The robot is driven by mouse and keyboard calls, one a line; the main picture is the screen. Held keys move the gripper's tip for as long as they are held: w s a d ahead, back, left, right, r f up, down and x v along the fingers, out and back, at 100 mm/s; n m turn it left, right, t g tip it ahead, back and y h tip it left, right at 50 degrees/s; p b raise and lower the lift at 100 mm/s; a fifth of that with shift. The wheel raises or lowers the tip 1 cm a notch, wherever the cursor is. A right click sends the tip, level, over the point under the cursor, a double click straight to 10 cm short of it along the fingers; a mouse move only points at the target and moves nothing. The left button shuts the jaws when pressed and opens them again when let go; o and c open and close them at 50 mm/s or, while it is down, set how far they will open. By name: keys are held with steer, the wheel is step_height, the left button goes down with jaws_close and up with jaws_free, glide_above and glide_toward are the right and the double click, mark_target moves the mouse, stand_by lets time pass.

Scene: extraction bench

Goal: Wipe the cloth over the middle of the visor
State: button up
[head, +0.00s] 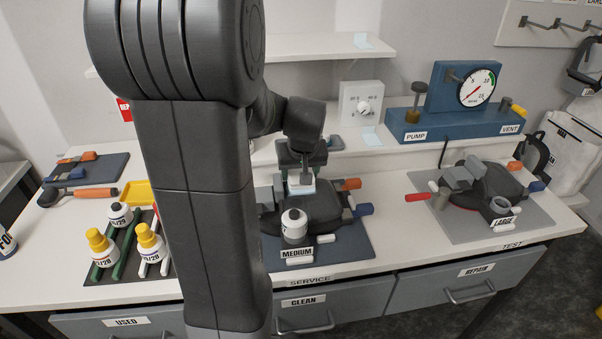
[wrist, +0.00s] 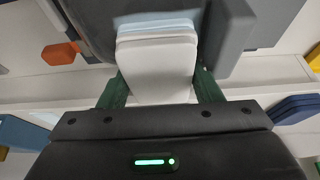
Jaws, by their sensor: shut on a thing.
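My gripper (head: 301,172) points down over the dark mask (head: 322,207) on the mat labelled MEDIUM. In the wrist view my gripper (wrist: 160,88) has its green fingers on both sides of a white pad-like cloth (wrist: 155,68) with a pale blue layer at its far end. The cloth also shows in the head view as a small pale patch (head: 301,189) at the mask's upper part. The mask's dark surface (wrist: 98,22) lies just beyond the cloth in the wrist view. The visor's middle is largely hidden by the cloth, and I cannot tell whether they touch.
Yellow-capped bottles (head: 149,242) stand left, partly behind my arm. A second mask labelled LARGE (head: 492,190) and the blue pump stand (head: 455,122) are right.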

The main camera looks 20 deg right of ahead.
mark_target(303, 187)
steer(key=shift+s+a, duration=0.2)
steer(key=shift+s, duration=0.45)
steer(key=shift+s+a, duration=0.15)
steer(key=shift+s, duration=0.45)
steer(key=shift+s+a+f+b, duration=0.15)
steer(key=shift+s+a+b, duration=0.1)
steer(key=shift+s, duration=0.45)
steer(key=shift+s+a+f+b, duration=0.1)
steer(key=shift+s+b, duration=0.1)
steer(key=shift+s, duration=0.5)
steer(key=shift+w+d+r, duration=0.1)
steer(key=shift+w+r, duration=0.05)
steer(key=shift+w, duration=0.3)
steer(key=shift+w+d+r, duration=0.1)
steer(key=shift+w+d, duration=0.1)
steer(key=shift+w, duration=0.55)
steer(key=shift+w+d+f, duration=0.1)
steer(key=shift+w+d, duration=0.05)
steer(key=shift+w, duration=0.65)
steer(key=shift+w+d+r, duration=0.1)
steer(key=shift+w+d, duration=0.1)
steer(key=shift+w, duration=0.55)
steer(key=shift+s+a, duration=0.2)
steer(key=shift+s, duration=0.7)
steer(key=shift+s+a, duration=0.25)
steer(key=shift+s, duration=0.65)
steer(key=shift+s+a, duration=0.2)
steer(key=shift+s, duration=0.7)
steer(key=shift+r, duration=0.15)
